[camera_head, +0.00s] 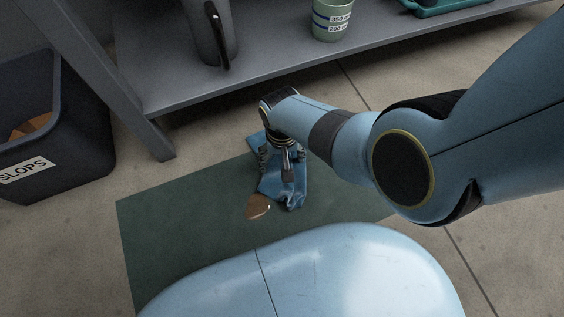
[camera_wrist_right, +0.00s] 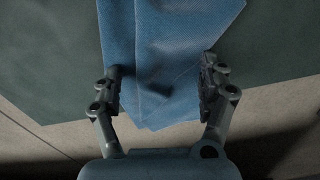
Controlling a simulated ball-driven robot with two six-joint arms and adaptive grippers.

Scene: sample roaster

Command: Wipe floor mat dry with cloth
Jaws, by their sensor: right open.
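A dark green floor mat (camera_head: 170,222) lies on the floor in the head view, partly hidden by my own body. A blue cloth (camera_head: 291,190) lies crumpled on its far part, reaching the far edge. A brown wet patch (camera_head: 258,206) shows on the mat just left of the cloth's near end. My right gripper (camera_head: 279,170) points down over the cloth. In the right wrist view, its open fingers (camera_wrist_right: 163,85) stand on both sides of the cloth (camera_wrist_right: 170,50), and the mat (camera_wrist_right: 50,50) shows behind. I cannot tell whether they touch it. My left gripper is not in view.
A dark bin labelled SLOPS (camera_head: 60,140) with brown contents stands at the left.

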